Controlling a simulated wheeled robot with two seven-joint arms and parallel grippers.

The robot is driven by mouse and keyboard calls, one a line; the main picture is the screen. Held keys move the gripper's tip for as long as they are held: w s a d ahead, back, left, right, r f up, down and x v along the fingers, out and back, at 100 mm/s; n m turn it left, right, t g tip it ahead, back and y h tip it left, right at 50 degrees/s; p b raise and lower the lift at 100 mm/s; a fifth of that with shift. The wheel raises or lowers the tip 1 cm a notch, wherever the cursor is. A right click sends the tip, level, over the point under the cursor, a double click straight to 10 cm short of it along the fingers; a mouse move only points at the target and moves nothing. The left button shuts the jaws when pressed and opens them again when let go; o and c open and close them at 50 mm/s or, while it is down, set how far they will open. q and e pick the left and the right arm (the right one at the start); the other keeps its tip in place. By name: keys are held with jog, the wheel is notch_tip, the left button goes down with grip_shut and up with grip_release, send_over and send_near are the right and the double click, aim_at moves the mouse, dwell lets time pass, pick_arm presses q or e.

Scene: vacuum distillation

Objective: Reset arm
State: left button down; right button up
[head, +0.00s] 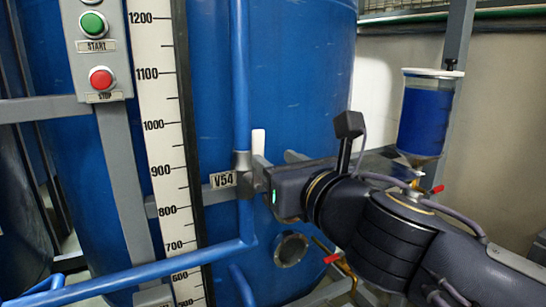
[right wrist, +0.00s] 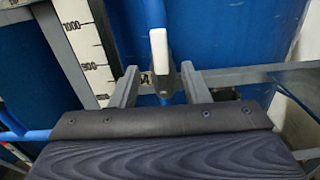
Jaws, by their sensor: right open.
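My right gripper (right wrist: 158,88) is open in the right wrist view, its two grey fingers apart. A white valve handle (right wrist: 159,52) stands upright between and just beyond the fingers; whether they touch it I cannot tell. In the head view my right gripper (head: 258,176) reaches in from the right to the valve beside the V54 label (head: 222,179). The white handle (head: 258,142) rises above the gripper there, and the gripper hides part of the valve. My left gripper is not in view.
A large blue tank (head: 290,70) stands behind the valve. A white scale (head: 158,110) and a panel with START and STOP buttons (head: 97,50) are at the left. A blue pipe (head: 130,270) crosses low. A container of blue liquid (head: 425,118) stands at the right, behind my arm.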

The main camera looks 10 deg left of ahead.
jog(key=d+f+m+g+h+p, duration=0.1)
jog(key=d+f+m+h+p, duration=0.3)
jog(key=d+m, duration=0.65)
jog(key=d+f+m+g+h+p, duration=0.1)
jog(key=d+f+m+h, duration=0.3)
jog(key=d+f+m, duration=0.5)
jog(key=s+d+f+m+g+p, duration=0.1)
jog(key=s+d+f+m+g, duration=0.1)
jog(key=s+m, duration=0.4)
jog(key=s+d+f+m+g+p, duration=0.2)
jog(key=s+f+m, duration=0.3)
jog(key=m, duration=0.5)
jog(key=s+d+f+m+g+y+p, duration=0.1)
jog(key=s+d+f+m+g+p, duration=0.1)
jog(key=s+m, duration=0.6)
notch_tip(320, 180, down, 2)
jog(key=shift+s+d+f+m+g, duration=0.1)
jog(key=shift+s+d+m+g, duration=0.25)
jog(key=shift+m+g, duration=0.2)
jog(key=shift+w, duration=0.1)
